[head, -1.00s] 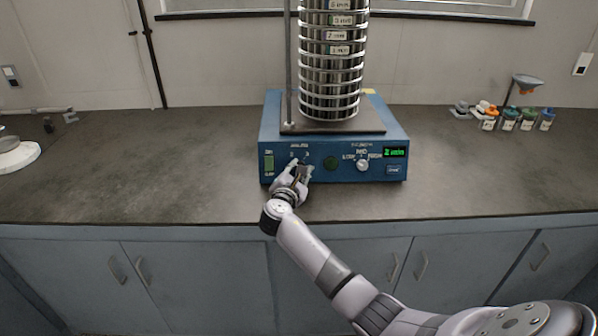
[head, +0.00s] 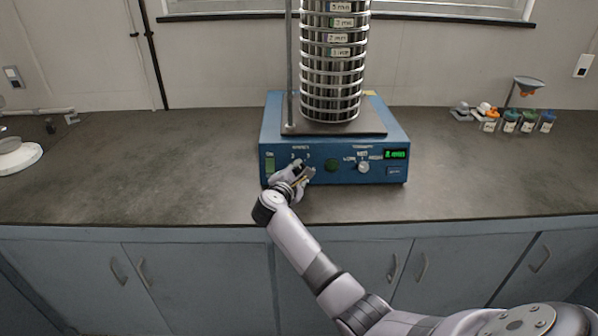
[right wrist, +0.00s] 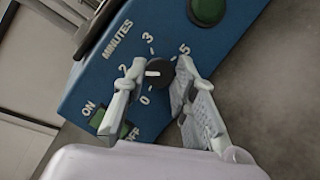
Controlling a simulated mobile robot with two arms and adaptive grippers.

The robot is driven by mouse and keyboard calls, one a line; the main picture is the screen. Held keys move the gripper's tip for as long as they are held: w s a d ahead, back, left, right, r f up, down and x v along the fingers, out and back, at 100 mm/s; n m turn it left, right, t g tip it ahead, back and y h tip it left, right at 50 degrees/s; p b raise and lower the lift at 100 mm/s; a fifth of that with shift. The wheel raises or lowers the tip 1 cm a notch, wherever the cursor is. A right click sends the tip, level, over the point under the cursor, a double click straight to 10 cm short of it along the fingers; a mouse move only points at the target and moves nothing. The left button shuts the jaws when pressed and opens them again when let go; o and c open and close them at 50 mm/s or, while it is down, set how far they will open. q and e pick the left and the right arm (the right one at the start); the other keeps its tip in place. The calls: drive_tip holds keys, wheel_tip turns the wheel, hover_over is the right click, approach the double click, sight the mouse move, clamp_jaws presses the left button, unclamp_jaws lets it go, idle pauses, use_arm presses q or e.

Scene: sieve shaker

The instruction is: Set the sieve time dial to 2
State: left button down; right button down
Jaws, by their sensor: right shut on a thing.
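The sieve time dial (right wrist: 160,74) is a small black knob with a white mark, on the MINUTES scale of the blue shaker panel. In the right wrist view the white mark points left, roughly toward the number 2 (right wrist: 124,70). My right gripper (right wrist: 157,82) has one finger on each side of the knob and is shut on it. In the head view my right gripper (head: 303,177) is at the left part of the shaker (head: 345,172) front and hides the dial. My left gripper is not in view.
A green ON/OFF switch (head: 269,164) is left of the dial and a round green button (head: 331,165) right of it. An intensity knob (head: 363,167) and a lit green display (head: 396,154) are farther right. A sieve stack (head: 332,75) stands on top.

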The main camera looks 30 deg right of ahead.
drive_tip(key=shift+f, duration=0.1)
drive_tip(key=c, duration=1.3)
unclamp_jaws()
drive_tip(key=shift+s+a, duration=0.15)
drive_tip(key=v, duration=1.1)
drive_tip(key=shift+s+a+r, duration=0.2)
drive_tip(key=shift+s+r, duration=0.05)
